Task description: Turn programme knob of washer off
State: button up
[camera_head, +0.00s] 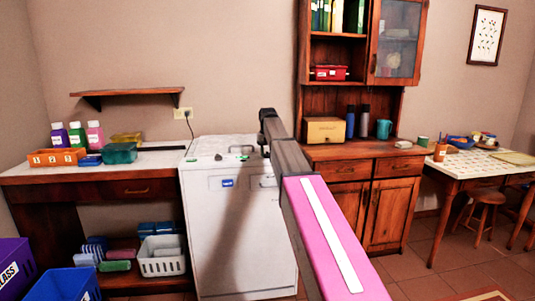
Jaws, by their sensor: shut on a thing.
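The white washer (235,225) stands against the back wall, left of the tall wooden cabinet. Its top surface shows a dark handle-like part and small green marks. My arm reaches in from the lower right, across the washer's right side. My gripper (266,148) is at the far end of the arm, over the right part of the washer's top. It is small and dark here, and appears shut on the programme knob. The knob itself is hidden behind my arm and gripper, so its setting cannot be read.
A wooden counter (150,166) with bottles and boxes stands left of the washer. Purple and blue bins (70,285) are at the lower left.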

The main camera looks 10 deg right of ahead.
aim_at(267, 152)
dwell(0.3)
jog(key=o, duration=0.9)
notch_tip(267, 152, up, 11)
jog(key=shift+f, duration=0.1)
dwell(0.4)
